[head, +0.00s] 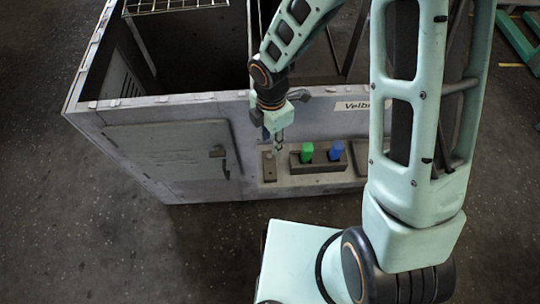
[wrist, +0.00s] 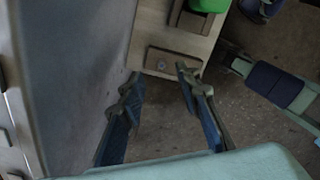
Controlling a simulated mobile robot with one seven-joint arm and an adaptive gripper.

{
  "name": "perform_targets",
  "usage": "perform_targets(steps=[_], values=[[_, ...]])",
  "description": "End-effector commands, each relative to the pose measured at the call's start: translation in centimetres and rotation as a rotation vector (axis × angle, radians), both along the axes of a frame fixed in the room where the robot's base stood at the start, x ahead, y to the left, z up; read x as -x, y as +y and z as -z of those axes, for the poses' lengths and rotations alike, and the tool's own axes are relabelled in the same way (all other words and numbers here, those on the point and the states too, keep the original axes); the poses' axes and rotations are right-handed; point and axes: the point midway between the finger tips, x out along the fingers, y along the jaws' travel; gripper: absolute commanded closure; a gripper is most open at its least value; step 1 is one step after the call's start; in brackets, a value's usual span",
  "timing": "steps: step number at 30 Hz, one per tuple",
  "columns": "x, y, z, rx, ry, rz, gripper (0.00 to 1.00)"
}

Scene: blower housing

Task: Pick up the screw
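A small grey round spot, probably the screw's head (wrist: 189,65), shows on a flat brown block (wrist: 165,60) in the wrist view. The block lies on a pale ledge, and it also shows in the head view (head: 268,168), where I cannot make out the screw. My gripper (head: 279,147) points down over the ledge, near the block and a little to its right in the head view. In the wrist view my gripper (wrist: 159,73) is open and empty, its fingertips apart at the block's near edge. The right fingertip appears close to the screw; the height gap is unclear.
A dark holder (head: 320,166) with a green piece (head: 307,152) and a blue piece (head: 337,150) stands right of the block. The grey housing wall (head: 165,150) rises behind and left. The housing's open top (head: 195,55) lies beyond. Bare floor (head: 90,250) is in front.

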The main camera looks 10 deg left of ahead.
Motion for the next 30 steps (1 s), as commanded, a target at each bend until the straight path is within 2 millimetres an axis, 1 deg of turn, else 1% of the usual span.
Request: perform_targets(steps=[1, 5, 12, 15, 18, 30], values=[[0.1, 0.0, 0.7, 0.001, 0.002, -0.001, 0.70], [0.1, 0.1, 1.5, 0.000, 0.000, 0.001, 0.70], [0.7, 0.5, 4.9, 0.001, 0.001, -0.002, 0.70], [0.6, 0.5, 5.9, 0.000, 0.000, 0.000, 0.70], [0.6, 0.5, 6.3, 0.000, -0.001, 0.000, 0.70], [0.6, 0.5, 6.4, -0.001, -0.001, 0.001, 0.70]])
